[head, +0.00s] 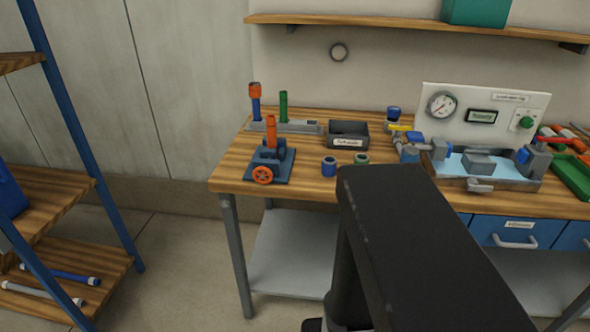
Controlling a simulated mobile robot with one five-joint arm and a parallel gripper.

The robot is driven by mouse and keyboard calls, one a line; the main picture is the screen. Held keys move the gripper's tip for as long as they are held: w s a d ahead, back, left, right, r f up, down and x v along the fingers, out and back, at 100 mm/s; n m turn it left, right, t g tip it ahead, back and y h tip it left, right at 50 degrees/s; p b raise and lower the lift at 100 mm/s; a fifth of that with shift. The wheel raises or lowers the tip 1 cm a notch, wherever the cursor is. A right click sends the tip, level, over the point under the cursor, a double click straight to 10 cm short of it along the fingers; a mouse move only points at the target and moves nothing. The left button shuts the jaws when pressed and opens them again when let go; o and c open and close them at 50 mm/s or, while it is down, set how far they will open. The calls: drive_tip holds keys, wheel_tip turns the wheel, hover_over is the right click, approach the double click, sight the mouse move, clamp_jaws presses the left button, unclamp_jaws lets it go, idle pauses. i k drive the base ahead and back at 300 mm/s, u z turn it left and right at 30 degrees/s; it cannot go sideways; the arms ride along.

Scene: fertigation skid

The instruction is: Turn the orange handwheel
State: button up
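The orange handwheel (262,175) is a small spoked wheel on the front of a blue valve block (270,158) with an orange upright top. The block stands on a dark base plate near the left front edge of the wooden bench (235,165). A black part of my arm fills the lower middle of the head view, to the right of the handwheel and apart from it in the picture. My gripper's fingers are not visible.
A dark tray (348,134) and two rings, blue (329,167) and green (361,159), sit right of the valve. A gauge panel (485,112) and basin (475,182) stand farther right. A blue-framed shelf (75,125) stands at left, with open floor between.

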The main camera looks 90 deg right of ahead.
sight(263, 175)
drive_tip(key=z, duration=0.25)
drive_tip(key=k, duration=1)
drive_tip(key=u, duration=0.8)
